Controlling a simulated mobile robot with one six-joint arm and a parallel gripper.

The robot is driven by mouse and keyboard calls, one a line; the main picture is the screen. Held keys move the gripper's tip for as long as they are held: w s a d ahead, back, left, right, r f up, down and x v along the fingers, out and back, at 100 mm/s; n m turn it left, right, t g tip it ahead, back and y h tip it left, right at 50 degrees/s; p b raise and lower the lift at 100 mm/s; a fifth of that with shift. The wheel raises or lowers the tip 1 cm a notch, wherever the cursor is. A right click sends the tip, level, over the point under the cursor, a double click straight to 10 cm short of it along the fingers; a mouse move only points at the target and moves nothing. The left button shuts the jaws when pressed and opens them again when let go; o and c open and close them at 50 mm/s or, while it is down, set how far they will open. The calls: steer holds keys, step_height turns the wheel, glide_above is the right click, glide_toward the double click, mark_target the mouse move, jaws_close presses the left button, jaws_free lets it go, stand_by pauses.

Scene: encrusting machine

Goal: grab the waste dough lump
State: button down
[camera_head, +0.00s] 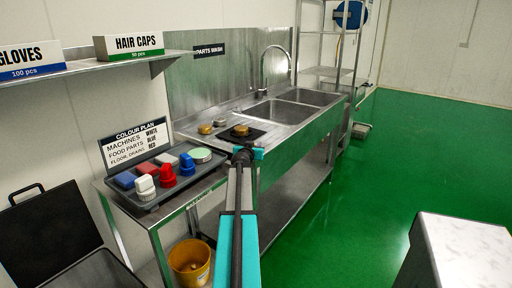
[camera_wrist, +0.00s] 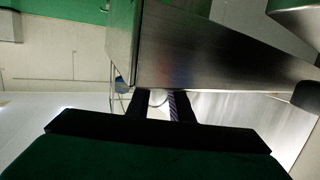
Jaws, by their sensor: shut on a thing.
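My gripper (camera_head: 243,156) is at the front edge of the steel sink counter in the head view, at the far end of my arm. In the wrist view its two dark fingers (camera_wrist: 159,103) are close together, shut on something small. A pale patch shows between them, but I cannot tell what the held thing is. I cannot pick out a waste dough lump for certain in either view.
A grey tray (camera_head: 176,186) holds coloured brushes. The double sink (camera_head: 295,111) is behind. A yellow bucket (camera_head: 190,262) stands below.

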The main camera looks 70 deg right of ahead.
steer(key=shift+r, duration=0.1)
steer(key=shift+r, duration=1.7)
steer(key=s+a, duration=0.4)
steer(key=a, duration=0.2)
steer(key=s+a+r+b, duration=0.1)
steer(key=s+a, duration=0.3)
steer(key=a, duration=0.3)
steer(key=shift+s+a+r+b, duration=0.15)
steer(key=shift+a+r+b, duration=0.05)
steer(key=shift+a+b, duration=0.1)
